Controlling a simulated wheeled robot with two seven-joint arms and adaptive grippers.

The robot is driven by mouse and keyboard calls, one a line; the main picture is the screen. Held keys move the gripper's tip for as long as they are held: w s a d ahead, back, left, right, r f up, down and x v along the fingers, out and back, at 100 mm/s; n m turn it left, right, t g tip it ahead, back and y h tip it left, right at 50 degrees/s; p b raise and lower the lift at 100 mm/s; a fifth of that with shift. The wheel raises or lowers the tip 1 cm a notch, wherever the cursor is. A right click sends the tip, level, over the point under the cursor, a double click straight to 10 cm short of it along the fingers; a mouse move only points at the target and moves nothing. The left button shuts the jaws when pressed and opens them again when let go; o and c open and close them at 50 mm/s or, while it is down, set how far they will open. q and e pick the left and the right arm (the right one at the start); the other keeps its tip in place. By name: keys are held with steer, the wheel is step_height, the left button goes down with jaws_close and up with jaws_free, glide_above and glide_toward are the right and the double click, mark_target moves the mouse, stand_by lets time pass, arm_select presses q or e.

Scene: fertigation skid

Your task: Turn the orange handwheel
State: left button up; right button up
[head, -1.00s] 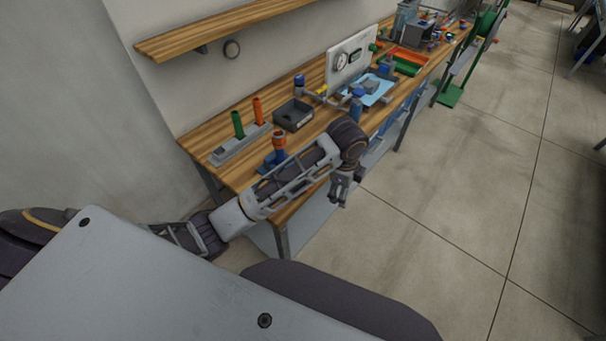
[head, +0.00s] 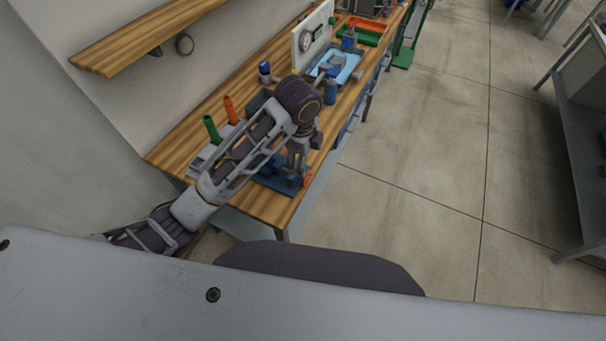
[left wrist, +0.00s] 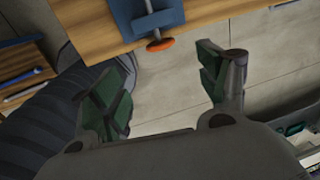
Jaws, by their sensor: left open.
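The orange handwheel (left wrist: 161,45) sits on a short stem that sticks out from a blue fixture (left wrist: 140,18) at the bench edge. In the head view the handwheel (head: 308,179) shows small at the right end of the blue fixture (head: 277,176), which my arm partly hides. My left gripper (head: 296,168) hangs close beside the fixture in the head view. In the left wrist view my left gripper (left wrist: 160,82) has its green-padded fingers wide apart, with nothing between them. The handwheel lies just beyond the gap and apart from both fingers. My right gripper is out of view.
A wooden shelf (head: 140,35) is on the wall. The floor (head: 420,150) right of the bench is clear.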

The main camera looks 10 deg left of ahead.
mark_target(308, 175)
arm_select(q)
steer(key=shift+s+d, duration=0.1)
steer(key=shift+d, duration=0.15)
steer(key=f, duration=0.4)
steer(key=w+f, duration=0.1)
steer(key=f, duration=0.4)
steer(key=w+f+p, duration=0.1)
steer(key=f, duration=0.3)
steer(key=shift+d+f, duration=0.25)
steer(key=shift+f, duration=0.05)
steer(key=c, duration=1)
